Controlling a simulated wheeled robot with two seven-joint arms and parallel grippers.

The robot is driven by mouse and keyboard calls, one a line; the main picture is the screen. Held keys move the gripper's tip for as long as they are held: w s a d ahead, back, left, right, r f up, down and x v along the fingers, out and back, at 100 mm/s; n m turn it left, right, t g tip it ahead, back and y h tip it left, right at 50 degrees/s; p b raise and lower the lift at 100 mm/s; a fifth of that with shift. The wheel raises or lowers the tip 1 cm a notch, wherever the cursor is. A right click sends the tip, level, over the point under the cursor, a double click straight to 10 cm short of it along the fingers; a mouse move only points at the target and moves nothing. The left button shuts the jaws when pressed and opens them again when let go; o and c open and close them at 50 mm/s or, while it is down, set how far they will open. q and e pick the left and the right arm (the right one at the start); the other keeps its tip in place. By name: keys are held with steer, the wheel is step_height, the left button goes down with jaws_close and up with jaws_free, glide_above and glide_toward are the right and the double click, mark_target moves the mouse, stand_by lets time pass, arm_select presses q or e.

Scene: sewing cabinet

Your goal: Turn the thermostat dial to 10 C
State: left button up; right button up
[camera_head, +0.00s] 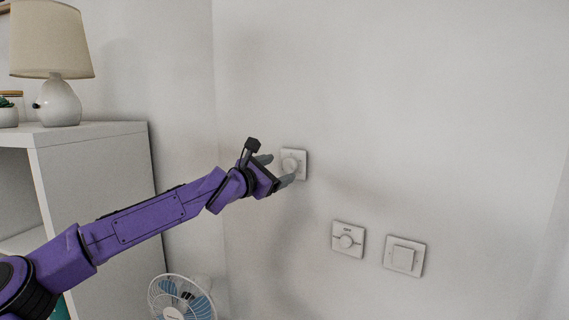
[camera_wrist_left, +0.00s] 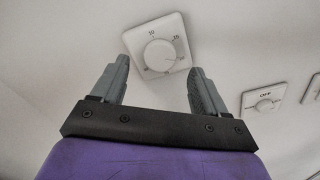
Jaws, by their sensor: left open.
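The thermostat dial (camera_head: 291,164) is a round white knob on a square white wall plate (camera_head: 303,173). In the left wrist view the dial (camera_wrist_left: 160,55) has printed marks around it, too small to read surely, and its plate (camera_wrist_left: 135,41) is fully in view at the top. My left gripper (camera_head: 278,170) is open, in front of the dial. In the left wrist view its fingers (camera_wrist_left: 158,80) stand apart, with the dial just beyond the gap between their tips. I see no contact with the dial. My right gripper is in no view.
A white cabinet (camera_head: 97,131) with a lamp (camera_head: 59,100) stands left. A fan (camera_head: 181,298) is below my arm.

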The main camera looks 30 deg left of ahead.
mark_target(288, 166)
arm_select(q)
steer(key=w, duration=0.3)
steer(key=shift+p, duration=0.3)
steer(key=shift+w+d+f, duration=0.1)
steer(key=shift+w+d, duration=0.05)
steer(key=shift+w, duration=0.35)
steer(key=shift+s, duration=0.1)
steer(key=c, duration=1.1)
steer(key=shift+o, duration=0.2)
